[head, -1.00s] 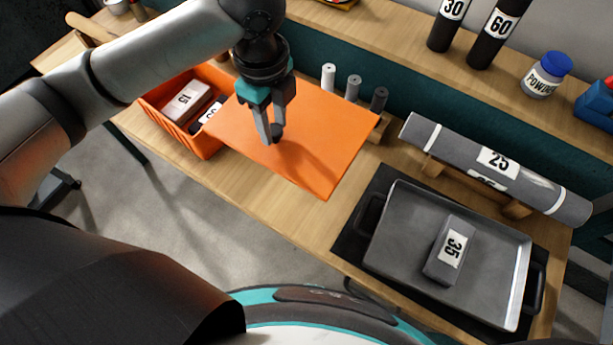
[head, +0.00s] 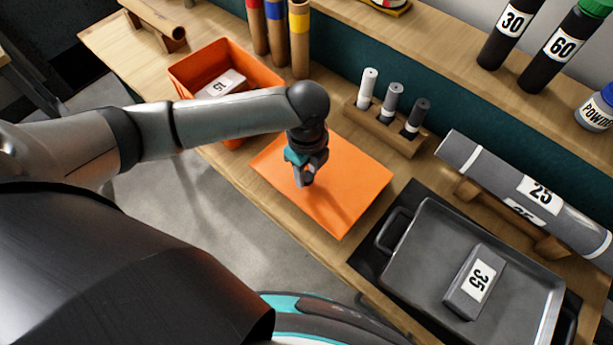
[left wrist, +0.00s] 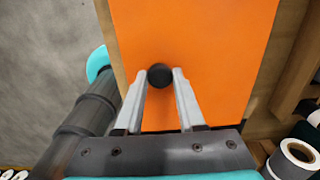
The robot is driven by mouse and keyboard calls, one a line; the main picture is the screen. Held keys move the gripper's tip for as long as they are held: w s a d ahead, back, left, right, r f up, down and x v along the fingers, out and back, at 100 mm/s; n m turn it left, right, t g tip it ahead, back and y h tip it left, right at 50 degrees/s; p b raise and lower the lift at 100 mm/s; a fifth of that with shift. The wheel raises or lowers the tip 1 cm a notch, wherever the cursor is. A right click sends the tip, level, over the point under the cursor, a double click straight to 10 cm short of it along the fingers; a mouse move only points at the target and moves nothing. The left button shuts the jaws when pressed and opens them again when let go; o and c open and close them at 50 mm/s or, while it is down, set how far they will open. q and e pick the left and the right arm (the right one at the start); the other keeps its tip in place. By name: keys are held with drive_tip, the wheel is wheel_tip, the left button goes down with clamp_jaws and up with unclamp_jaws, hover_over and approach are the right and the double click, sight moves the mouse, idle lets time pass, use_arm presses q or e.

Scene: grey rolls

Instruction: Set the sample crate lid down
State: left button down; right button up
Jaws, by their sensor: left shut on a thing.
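The sample crate lid (head: 350,188) is a flat orange panel with a small dark round knob (left wrist: 160,76). It is at or close above the wooden bench, between the orange crate and the dark tray; I cannot tell whether it touches the wood. My left gripper (head: 304,180) is above the lid and shut on its knob. The left wrist view shows the knob between the two fingertips (left wrist: 161,76), with the lid filling the middle. The orange sample crate (head: 255,72) stands open behind my left arm, with a light block labelled 15 (head: 222,84) inside. My right gripper is not in view.
A wooden rack with three small cylinders (head: 392,105) stands behind the lid. To the right are a grey roll labelled 25 (head: 500,180) on a cradle and a dark tray (head: 420,265) holding a block labelled 35 (head: 474,282). The bench's front edge runs close to the lid.

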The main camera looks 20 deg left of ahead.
use_arm(q)
drive_tip(key=shift+f, duration=1.25)
drive_tip(key=shift+f, duration=0.1)
drive_tip(key=c, duration=0.5)
unclamp_jaws()
wheel_tip(320, 180, up, 12)
drive_tip(key=shift+r+p, duration=0.15)
drive_tip(key=shift+p, duration=0.95)
